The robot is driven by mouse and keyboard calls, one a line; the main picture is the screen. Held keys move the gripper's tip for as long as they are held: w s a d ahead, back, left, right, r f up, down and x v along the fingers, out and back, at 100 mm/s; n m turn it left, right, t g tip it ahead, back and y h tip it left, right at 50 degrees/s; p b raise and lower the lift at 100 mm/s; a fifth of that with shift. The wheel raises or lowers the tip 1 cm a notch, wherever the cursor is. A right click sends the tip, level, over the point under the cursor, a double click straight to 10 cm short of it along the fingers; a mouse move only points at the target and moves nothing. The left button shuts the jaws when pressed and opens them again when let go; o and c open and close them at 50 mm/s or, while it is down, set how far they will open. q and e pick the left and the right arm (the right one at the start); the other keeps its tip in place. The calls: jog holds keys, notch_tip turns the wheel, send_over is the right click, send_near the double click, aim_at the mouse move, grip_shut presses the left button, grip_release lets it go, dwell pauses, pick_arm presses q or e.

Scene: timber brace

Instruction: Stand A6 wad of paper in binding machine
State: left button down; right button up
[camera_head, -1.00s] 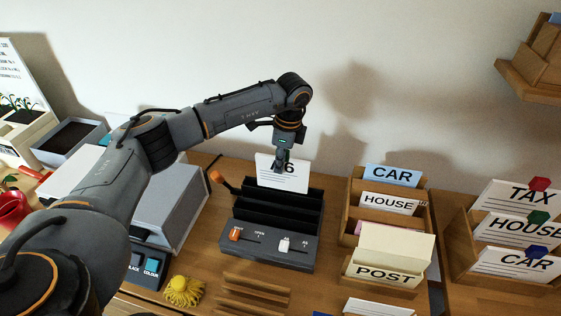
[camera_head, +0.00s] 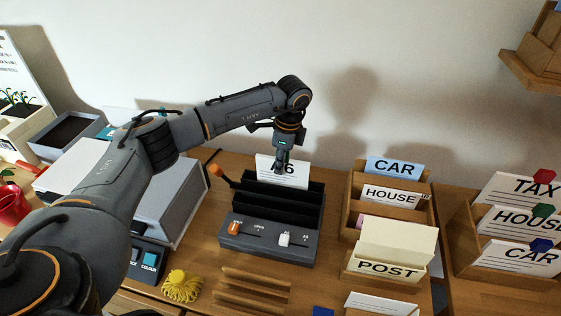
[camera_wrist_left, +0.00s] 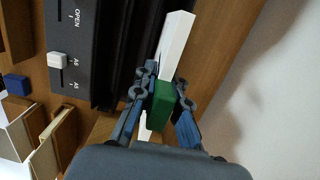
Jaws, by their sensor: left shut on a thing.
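My left gripper (camera_head: 283,163) is shut on the white A6 wad of paper (camera_head: 265,172), which it holds upright at the back of the binding machine (camera_head: 262,249). In the left wrist view the fingers (camera_wrist_left: 162,97) close on a green block (camera_wrist_left: 161,106) at the white wad (camera_wrist_left: 176,38). The wad stands beside the machine's black slots (camera_wrist_left: 118,50); its lower edge is hidden in the head view, so I cannot tell whether it is in a slot. The machine has an orange lever, an orange knob and a white slider. My right gripper is not in view.
A wooden holder (camera_head: 352,218) with CAR, HOUSE and POST cards stands right of the machine, another labelled rack (camera_head: 462,262) farther right. A grey printer-like box (camera_head: 170,205) is on the left. A yellow tufted object (camera_head: 182,288) and wooden slatted rack (camera_head: 250,292) lie in front.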

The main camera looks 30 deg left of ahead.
pick_arm(q)
jog(key=shift+f+b, duration=0.7)
jog(key=shift+f, duration=0.7)
jog(key=c, duration=0.8)
grip_release()
jog(key=shift+r, duration=0.1)
jog(key=shift+r+p, duration=3)
jog(key=shift+r, duration=0.95)
jog(key=shift+s+f, duration=0.1)
